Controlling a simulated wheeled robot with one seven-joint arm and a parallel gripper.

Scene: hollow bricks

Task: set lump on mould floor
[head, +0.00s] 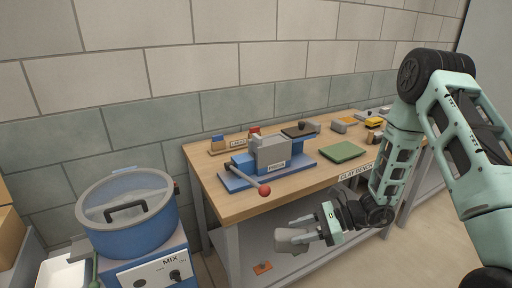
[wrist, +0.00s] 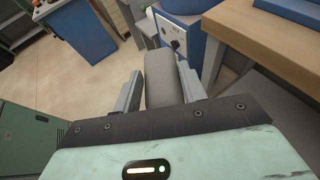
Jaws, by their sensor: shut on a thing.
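My gripper (head: 304,231) is shut on a grey lump (head: 288,240), held in front of the table's front edge and below the tabletop level. In the wrist view the lump (wrist: 162,78) is a long rounded grey block between the two fingers (wrist: 161,92). The press (head: 270,152) stands on the table, a grey box on a blue base with a red-knobbed lever (head: 247,180). The lump is apart from the press. The mould floor cannot be made out in either view.
The wooden table (head: 207,175) also bears a green mat (head: 342,151) and several small blocks at the back right. A blue mixer tub (head: 128,225) with a control panel stands at the left. A lower shelf lies under the table.

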